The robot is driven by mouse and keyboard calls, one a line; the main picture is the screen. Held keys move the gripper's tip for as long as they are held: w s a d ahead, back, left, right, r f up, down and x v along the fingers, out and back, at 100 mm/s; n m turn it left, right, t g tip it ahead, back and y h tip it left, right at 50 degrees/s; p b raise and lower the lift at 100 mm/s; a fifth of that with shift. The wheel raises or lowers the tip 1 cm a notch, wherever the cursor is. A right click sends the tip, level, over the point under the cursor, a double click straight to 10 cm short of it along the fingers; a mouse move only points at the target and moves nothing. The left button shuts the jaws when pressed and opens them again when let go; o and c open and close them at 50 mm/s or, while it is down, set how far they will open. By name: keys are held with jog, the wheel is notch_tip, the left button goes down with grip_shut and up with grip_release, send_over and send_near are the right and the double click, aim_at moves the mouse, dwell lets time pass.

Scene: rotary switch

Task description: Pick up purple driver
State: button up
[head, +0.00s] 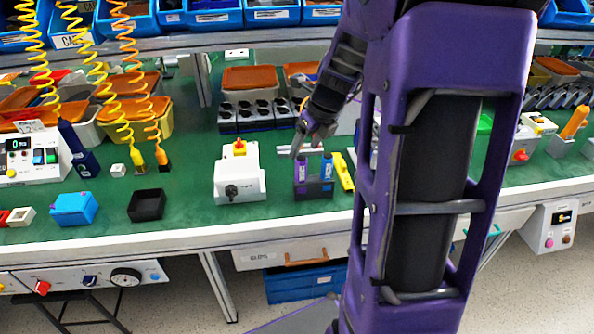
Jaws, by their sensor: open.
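The purple driver (301,168) stands upright in a dark holder (314,188) on the green bench. A blue driver (326,166) stands beside it in the same holder, to its right. My gripper (308,145) is open and empty above the holder, a little above the top of the purple driver. A gap shows between the fingers and the driver. The lower part of the purple driver is hidden in the holder.
A white box with a black rotary knob (238,175) stands left of the holder. A yellow tool (342,172) is close on the right. Black bins (255,115) stand behind. Coiled cables hang at the left.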

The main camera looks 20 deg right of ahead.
aim_at(304, 159)
jog(key=x, duration=0.4)
jog(key=b+x, duration=0.1)
jog(key=x, duration=0.2)
jog(key=shift+s+d+f+b, duration=0.25)
jog(key=shift+d+f+b, duration=0.1)
jog(key=shift+f+b, duration=0.1)
jog(key=shift+w+f, duration=0.25)
jog(key=shift+f, duration=0.1)
grip_shut()
